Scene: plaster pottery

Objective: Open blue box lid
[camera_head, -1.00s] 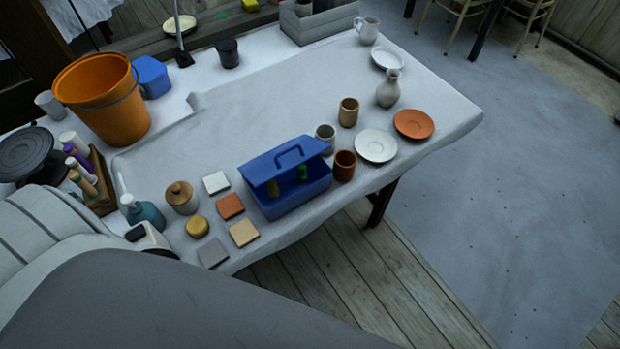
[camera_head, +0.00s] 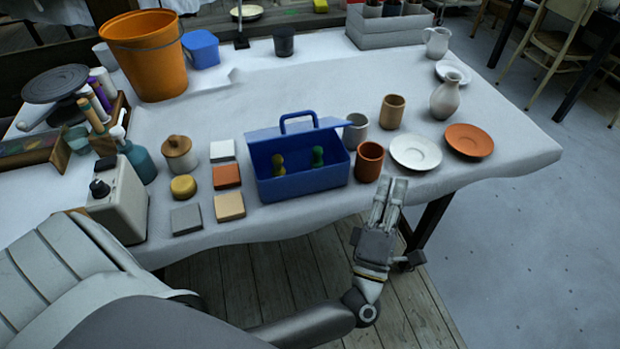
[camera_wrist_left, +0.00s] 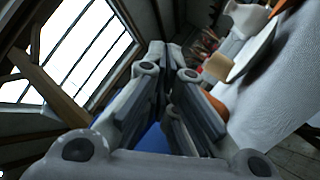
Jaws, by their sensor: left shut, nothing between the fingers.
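The blue box (camera_head: 300,186) stands near the front edge of the white table. Its blue lid (camera_head: 272,133) with an arched handle is raised at the near side, leaving a wide gap. A yellow piece (camera_head: 278,164) and a green piece (camera_head: 318,156) show inside. My left gripper (camera_head: 394,184) points up and away from the camera, right of the box and just in front of the terracotta cup. Its fingers are shut and empty, apart from the lid. In the left wrist view the fingers (camera_wrist_left: 167,50) are close together, with a blue surface (camera_wrist_left: 153,139) behind them. My right gripper is not in view.
The terracotta cup (camera_head: 369,161), a grey cup (camera_head: 356,132) and a white plate (camera_head: 416,152) stand close to the right of the box. Several tiles, including a terracotta one (camera_head: 226,176), lie left of it. Free cloth stretches behind the box.

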